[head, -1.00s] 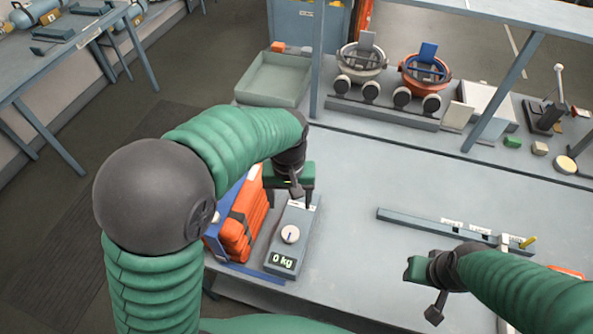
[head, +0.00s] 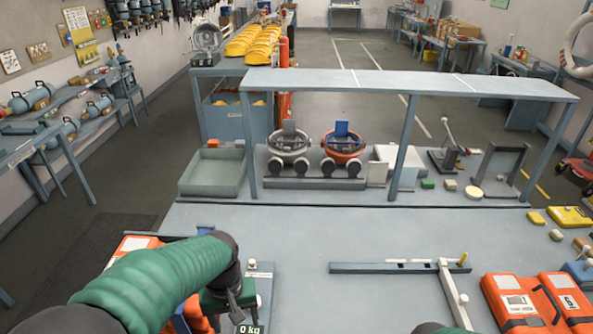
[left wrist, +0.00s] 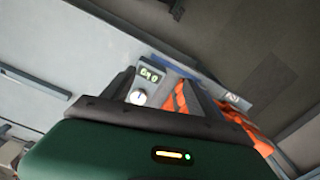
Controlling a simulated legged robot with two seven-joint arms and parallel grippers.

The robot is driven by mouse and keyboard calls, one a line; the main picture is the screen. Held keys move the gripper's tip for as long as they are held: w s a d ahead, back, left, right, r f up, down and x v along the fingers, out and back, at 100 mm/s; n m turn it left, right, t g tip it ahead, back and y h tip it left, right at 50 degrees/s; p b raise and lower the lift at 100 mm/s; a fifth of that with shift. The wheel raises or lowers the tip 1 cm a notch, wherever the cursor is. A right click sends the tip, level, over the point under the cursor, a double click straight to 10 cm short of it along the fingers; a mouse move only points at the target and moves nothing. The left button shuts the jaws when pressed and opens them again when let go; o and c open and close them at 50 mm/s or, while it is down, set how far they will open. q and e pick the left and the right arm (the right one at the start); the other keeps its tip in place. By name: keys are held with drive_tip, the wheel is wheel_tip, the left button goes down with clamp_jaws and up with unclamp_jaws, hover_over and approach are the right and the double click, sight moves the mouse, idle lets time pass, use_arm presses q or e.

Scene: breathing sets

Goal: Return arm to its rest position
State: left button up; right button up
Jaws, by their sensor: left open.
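My left arm comes in from the lower left in the head view. Its gripper (head: 232,298) hangs over the left front of the bench, beside the grey scale (head: 262,276), whose display reads 0 kg. In the left wrist view the two dark fingers of this gripper (left wrist: 165,92) stand apart with nothing held between them. Beyond them show the scale's dial and display (left wrist: 148,76) and an orange pack (left wrist: 180,98).
Orange cases (head: 520,303) are at the right. A shelf frame (head: 400,82) spans the back, above two round masks or harnesses (head: 342,145). A green-grey tray (head: 212,174) stands left.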

use_arm(q)
drive_tip(key=s+a+f+m+t+b, duration=0.2)
drive_tip(key=s+a+f, duration=0.4)
drive_tip(key=s, duration=0.3)
drive_tip(key=shift+s+f+m+b, duration=0.2)
drive_tip(key=shift+f+m+b, duration=0.1)
drive_tip(key=shift+f+b, duration=0.35)
drive_tip(key=shift+w, duration=0.1)
drive_tip(key=shift+r, duration=0.1)
idle(1.3)
